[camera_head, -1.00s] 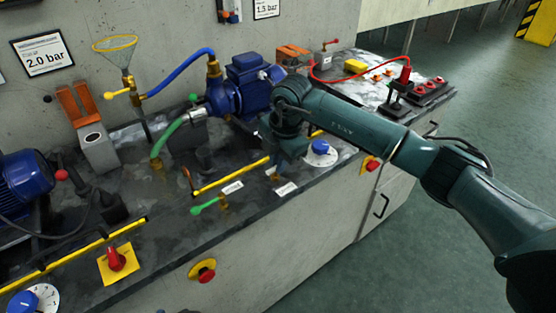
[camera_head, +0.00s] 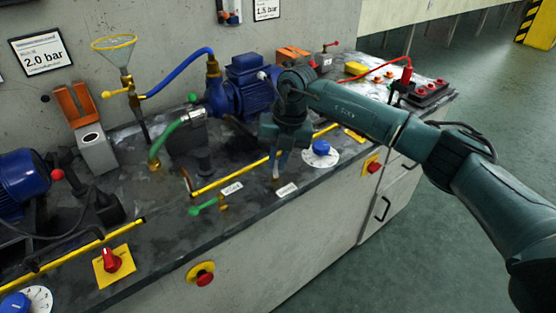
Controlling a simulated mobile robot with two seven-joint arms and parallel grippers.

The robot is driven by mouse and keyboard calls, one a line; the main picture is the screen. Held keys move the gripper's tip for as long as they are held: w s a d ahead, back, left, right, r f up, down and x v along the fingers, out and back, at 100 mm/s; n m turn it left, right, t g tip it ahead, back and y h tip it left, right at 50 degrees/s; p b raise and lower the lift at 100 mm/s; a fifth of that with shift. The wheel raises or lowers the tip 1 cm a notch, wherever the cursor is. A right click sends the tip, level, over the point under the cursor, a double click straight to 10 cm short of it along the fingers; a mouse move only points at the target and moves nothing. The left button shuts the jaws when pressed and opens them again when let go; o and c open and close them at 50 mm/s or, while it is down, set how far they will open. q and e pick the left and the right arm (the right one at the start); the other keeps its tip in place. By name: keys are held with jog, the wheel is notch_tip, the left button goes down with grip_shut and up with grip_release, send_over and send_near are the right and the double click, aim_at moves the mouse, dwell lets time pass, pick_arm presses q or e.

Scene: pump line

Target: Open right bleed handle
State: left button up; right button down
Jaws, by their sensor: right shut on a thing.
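My right gripper (camera_head: 279,163) points down at the bench, between the yellow rail and the two white labels. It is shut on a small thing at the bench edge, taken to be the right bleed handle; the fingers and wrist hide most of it. A small pale metal piece shows just below the fingertips. A similar small brass valve (camera_head: 223,202) with a green handle (camera_head: 203,208) stands to the left, apart from the gripper. The handle's angle in my grip cannot be told. My left gripper is not in view.
A blue dial knob (camera_head: 321,147) is close to the right of the gripper. A blue pump (camera_head: 250,82) stands behind the wrist. The yellow rail (camera_head: 232,176) runs alongside. The floor in front is free.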

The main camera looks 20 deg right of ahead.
jog(key=shift+w+n, duration=0.1)
jog(key=shift+n, duration=0.8)
jog(key=n+g, duration=0.1)
jog(key=n, duration=0.2)
jog(key=shift+a+n+b, duration=0.1)
jog(key=shift+n+b, duration=0.3)
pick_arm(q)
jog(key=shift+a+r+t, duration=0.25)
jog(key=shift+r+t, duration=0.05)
pick_arm(e)
jog(key=shift+w+r+n, duration=0.1)
jog(key=shift+n, duration=0.6)
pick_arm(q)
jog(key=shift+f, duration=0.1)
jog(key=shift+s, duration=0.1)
pick_arm(e)
jog(key=c, duration=1.5)
grip_release()
